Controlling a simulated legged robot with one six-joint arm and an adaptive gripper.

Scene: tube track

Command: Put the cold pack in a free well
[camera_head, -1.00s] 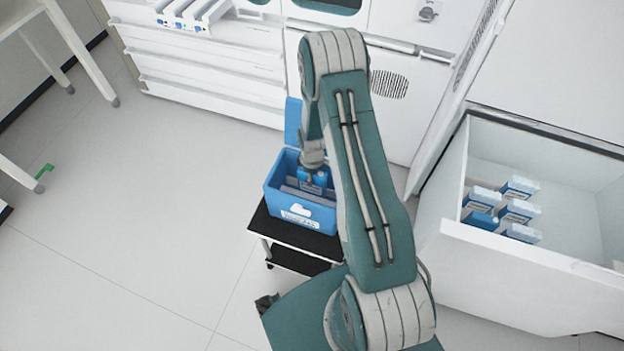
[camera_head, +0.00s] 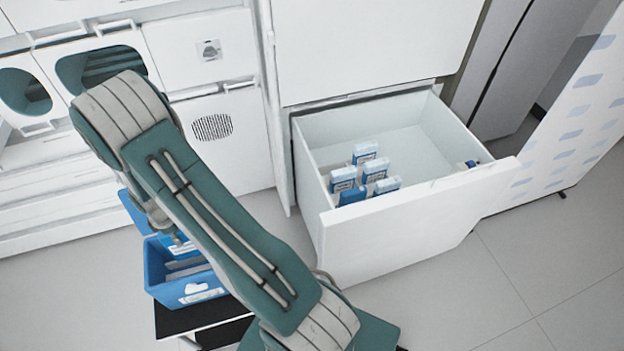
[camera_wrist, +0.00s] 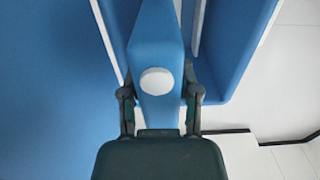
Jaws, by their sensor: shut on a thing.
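My gripper (camera_wrist: 158,102) is shut on a blue cold pack (camera_wrist: 156,48) with a round white cap, one finger on each side. The blue box (camera_head: 160,274) stands at the lower left in the head view, with pale dividers and a white label. In the wrist view its blue wall (camera_wrist: 247,45) is right of the pack, and white divider edges (camera_wrist: 198,25) show on both sides of the pack. The pack is at the box; how deep it sits in a well cannot be told. In the head view my arm hides most of the gripper and pack.
The box rests on a small black-topped cart (camera_head: 185,318). An open white drawer (camera_head: 400,235) at centre right holds several blue and white packs (camera_head: 366,153). White cabinets (camera_head: 225,140) stand behind. The floor (camera_head: 510,290) at lower right is clear.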

